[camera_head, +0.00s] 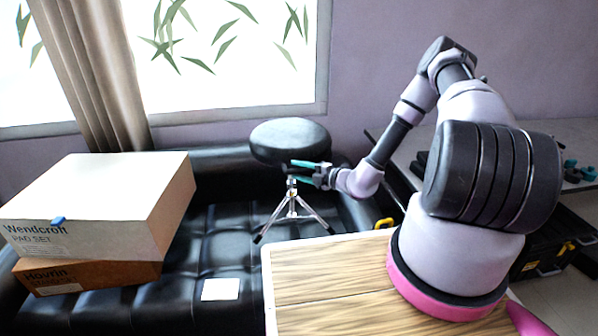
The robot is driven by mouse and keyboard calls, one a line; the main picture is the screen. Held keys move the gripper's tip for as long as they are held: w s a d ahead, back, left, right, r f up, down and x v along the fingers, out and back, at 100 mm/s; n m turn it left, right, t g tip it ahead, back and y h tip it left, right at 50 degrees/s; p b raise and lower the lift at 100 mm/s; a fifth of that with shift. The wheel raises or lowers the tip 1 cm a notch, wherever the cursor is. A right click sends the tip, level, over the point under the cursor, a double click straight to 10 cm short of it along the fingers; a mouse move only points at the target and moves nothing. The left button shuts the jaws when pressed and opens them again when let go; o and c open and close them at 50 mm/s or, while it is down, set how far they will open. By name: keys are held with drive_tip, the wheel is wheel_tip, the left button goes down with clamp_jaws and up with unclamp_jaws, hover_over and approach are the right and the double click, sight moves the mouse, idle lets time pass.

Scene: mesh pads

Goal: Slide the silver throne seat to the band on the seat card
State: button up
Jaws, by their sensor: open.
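The drum throne has a round black seat (289,137) on a silver tripod stand (293,203), and it stands upright on the black tufted sofa. My gripper (292,170), with teal fingers, reaches in from the right just below the seat, at the top of the silver post. It is open. I cannot tell whether the fingers are around the post or only in front of it. A small white card (221,289) lies flat on the sofa at the front; no band can be made out on it.
A large white box (100,200) rests on a brown box (85,275) at the left. A wooden table top (320,285) is at the front, beneath my arm. The black sofa (215,245) is clear between the boxes and the throne. A grey table (565,140) stands at the right.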

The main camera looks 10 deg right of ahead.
drive_tip(key=v, duration=1)
drive_tip(key=shift+s+d, duration=0.25)
drive_tip(key=shift+d, duration=0.05)
drive_tip(key=shift+r, duration=0.15)
drive_tip(key=s+a+r+n+g, duration=0.1)
drive_tip(key=s+r+n+g, duration=0.2)
drive_tip(key=r+n, duration=0.5)
drive_tip(key=s+a+r+n+g, duration=0.2)
drive_tip(key=r+n+g, duration=0.2)
drive_tip(key=r+n, duration=0.4)
drive_tip(key=s+a+r+n+g, duration=0.1)
drive_tip(key=s+r+n+g, duration=0.2)
drive_tip(key=r+n, duration=0.5)
drive_tip(key=s+d+r+n+t+h, duration=0.3)
drive_tip(key=s+r+n+h, duration=0.1)
drive_tip(key=s+r+n, duration=0.3)
drive_tip(key=s+d+r+n+t+h, duration=0.3)
drive_tip(key=s+r+n, duration=0.4)
drive_tip(key=r+n, duration=0.4)
wheel_tip(320, 180, up, 2)
drive_tip(key=d+h, duration=0.1)
drive_tip(key=h, duration=0.1)
drive_tip(key=shift+n+h, duration=0.3)
drive_tip(key=shift+w+r, duration=0.1)
drive_tip(key=shift+w, duration=0.1)
